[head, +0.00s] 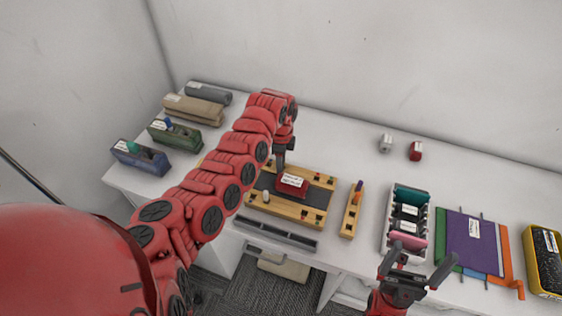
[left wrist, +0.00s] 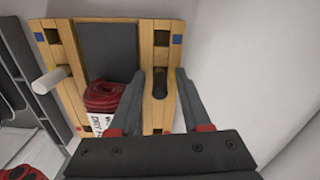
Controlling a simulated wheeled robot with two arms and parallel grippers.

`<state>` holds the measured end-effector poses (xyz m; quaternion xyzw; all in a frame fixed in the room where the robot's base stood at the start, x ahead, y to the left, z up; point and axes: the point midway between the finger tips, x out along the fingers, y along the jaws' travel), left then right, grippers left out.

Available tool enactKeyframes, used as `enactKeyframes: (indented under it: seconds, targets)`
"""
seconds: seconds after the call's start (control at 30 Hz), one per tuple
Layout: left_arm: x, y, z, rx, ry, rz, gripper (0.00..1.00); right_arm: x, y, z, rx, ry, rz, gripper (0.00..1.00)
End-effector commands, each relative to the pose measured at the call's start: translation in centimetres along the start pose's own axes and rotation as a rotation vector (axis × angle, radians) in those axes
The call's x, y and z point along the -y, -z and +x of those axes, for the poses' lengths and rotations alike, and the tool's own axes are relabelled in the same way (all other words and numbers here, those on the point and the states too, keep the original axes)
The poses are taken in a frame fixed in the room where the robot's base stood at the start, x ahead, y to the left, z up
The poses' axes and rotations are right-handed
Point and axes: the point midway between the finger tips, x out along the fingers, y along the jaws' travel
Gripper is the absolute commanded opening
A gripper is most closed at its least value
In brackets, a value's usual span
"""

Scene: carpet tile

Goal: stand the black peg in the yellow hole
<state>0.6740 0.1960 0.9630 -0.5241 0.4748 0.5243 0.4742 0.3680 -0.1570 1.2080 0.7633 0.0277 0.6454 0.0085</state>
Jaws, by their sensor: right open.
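A wooden board (head: 313,216) with holed rails and a dark middle lies on the table in the head view; its rail (left wrist: 161,40) also shows in the left wrist view. The black peg (left wrist: 160,80) stands at the middle of that rail, between the fingers of my left gripper (left wrist: 160,92). The fingers are open, with a gap on each side of the peg. In the head view my left gripper (head: 281,155) is over the board's far side. My right gripper (head: 403,258) is open and empty near the table's front edge. I cannot make out which hole is yellow.
A red labelled object (head: 290,184) lies on the board, with a white peg (head: 265,196) in its near rail. A small rack (head: 350,218) with purple and orange pegs stands to the right. A tray of rolls (head: 390,232) stands further right. Open table lies behind the board.

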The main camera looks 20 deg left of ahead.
Motion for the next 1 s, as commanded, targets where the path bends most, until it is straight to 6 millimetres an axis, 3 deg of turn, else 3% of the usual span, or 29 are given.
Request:
enactKeyframes:
  seconds: [0.23, 0.33, 0.6, 0.7, 1.0]
  targets:
    - [0.1, 0.0, -0.5, -0.001, 0.002, 0.000, 0.48, 0.0, 0.0, 0.2, 0.000, 0.000, 0.000, 1.00]
    - [0.2, -0.1, -1.2, -0.002, 0.008, -0.002, 0.48, 0.0, -0.1, -0.8, 0.000, 0.000, 0.000, 1.00]
    - [0.2, -0.1, -7.3, 0.001, 0.010, -0.001, 0.48, 0.2, -0.7, -4.4, 0.000, 0.000, 0.000, 1.00]
    - [0.2, -0.2, -9.4, 0.004, 0.005, 0.001, 0.48, 0.2, -0.7, -4.1, 0.000, 0.000, 0.000, 1.00]
    - [0.0, -0.1, -12.0, 0.001, 0.000, -0.001, 0.48, 0.2, -0.7, -4.4, 0.000, 0.000, 0.000, 1.00]
